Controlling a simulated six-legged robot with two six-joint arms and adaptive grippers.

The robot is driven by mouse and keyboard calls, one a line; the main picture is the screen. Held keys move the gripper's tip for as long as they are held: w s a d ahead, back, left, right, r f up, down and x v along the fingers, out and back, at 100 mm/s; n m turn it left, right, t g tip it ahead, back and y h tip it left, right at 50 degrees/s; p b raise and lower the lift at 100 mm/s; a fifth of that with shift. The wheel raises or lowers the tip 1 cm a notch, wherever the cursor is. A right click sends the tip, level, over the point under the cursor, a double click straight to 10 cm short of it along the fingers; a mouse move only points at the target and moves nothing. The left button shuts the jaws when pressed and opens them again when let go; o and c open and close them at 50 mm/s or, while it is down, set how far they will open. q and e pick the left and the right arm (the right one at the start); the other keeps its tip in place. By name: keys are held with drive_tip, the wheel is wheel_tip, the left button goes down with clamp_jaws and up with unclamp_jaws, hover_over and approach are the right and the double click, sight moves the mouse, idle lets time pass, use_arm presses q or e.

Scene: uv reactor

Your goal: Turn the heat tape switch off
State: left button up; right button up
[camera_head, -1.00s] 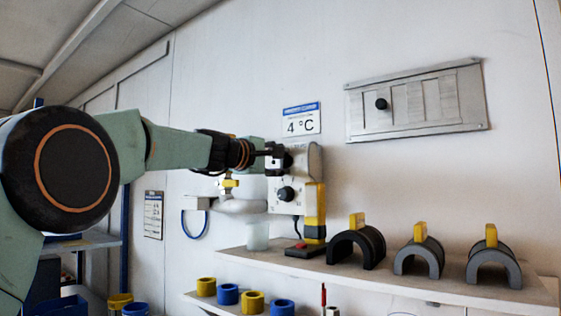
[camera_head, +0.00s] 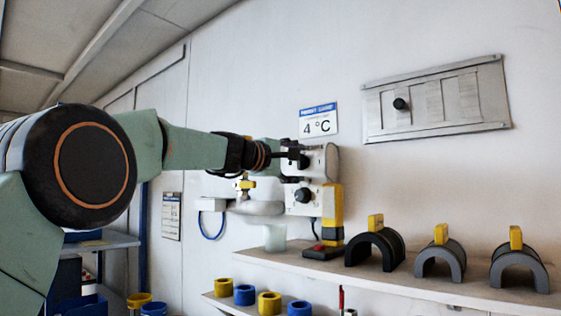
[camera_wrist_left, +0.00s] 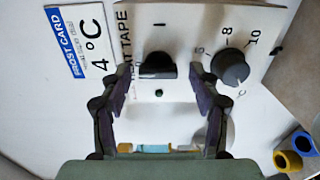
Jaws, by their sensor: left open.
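The heat tape switch is a black rotary knob (camera_wrist_left: 159,66) on a white control box in the left wrist view, below a single line mark and beside the words HEAT TAPE. My left gripper (camera_wrist_left: 160,88) is open, its two fingers on either side of the switch and a little short of it in the picture. Whether they touch it I cannot tell. In the head view my left gripper (camera_head: 294,157) is at the upper part of the box (camera_head: 322,160) and hides the switch. A second black dial (camera_wrist_left: 230,68) with numbers sits beside the switch. My right gripper is not in view.
A 4 °C card (camera_head: 318,120) and a metal panel (camera_head: 436,100) are on the wall. Blue and yellow rings (camera_head: 244,295) sit on a lower shelf.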

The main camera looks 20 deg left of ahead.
use_arm(q)
drive_tip(key=v, duration=1.1)
drive_tip(key=shift+s+a, duration=0.15)
drive_tip(key=shift+s, duration=0.15)
drive_tip(key=shift+s+a+r, duration=0.1)
drive_tip(key=shift+s+a, duration=0.05)
drive_tip(key=shift+s, duration=0.1)
